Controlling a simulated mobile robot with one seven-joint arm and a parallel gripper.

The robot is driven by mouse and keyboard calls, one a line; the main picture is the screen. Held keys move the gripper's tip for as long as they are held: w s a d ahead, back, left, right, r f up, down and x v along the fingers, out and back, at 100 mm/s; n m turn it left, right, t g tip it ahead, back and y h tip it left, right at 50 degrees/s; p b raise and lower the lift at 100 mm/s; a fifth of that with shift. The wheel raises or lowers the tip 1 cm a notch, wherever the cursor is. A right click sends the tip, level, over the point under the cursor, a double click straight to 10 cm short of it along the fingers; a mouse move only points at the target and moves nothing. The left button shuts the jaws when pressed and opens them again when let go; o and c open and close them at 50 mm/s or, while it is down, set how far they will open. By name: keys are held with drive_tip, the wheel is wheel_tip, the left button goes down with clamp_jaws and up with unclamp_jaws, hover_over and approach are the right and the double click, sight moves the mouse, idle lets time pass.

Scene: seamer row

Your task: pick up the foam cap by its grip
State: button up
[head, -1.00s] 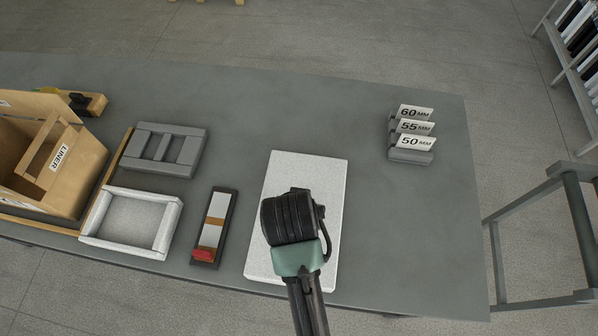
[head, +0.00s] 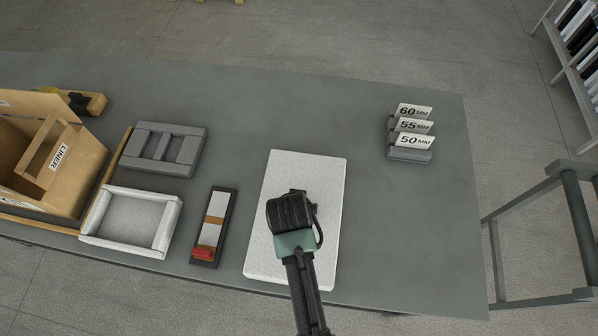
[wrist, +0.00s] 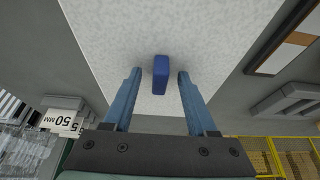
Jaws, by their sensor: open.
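The foam cap (head: 310,172) is a flat, white speckled slab lying on the grey table. Its grip (wrist: 160,75) is a small dark blue block standing on the slab, visible in the wrist view. My gripper (wrist: 157,76) is open, with one blue finger on each side of the grip and a clear gap on both sides. The wrist view does not show clearly how far the fingertips are above the slab. In the head view my wrist (head: 291,211) is over the slab and hides the grip and fingers.
Left of the foam cap are a dark narrow holder (head: 213,227) with a red end, a white foam frame (head: 131,248), a grey slotted block (head: 163,149) and an open cardboard box (head: 85,165). Millimetre labels (head: 412,141) stand at right. The table (head: 400,230) is clear right of the slab.

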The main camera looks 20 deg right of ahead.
clamp_jaws()
idle(1.4)
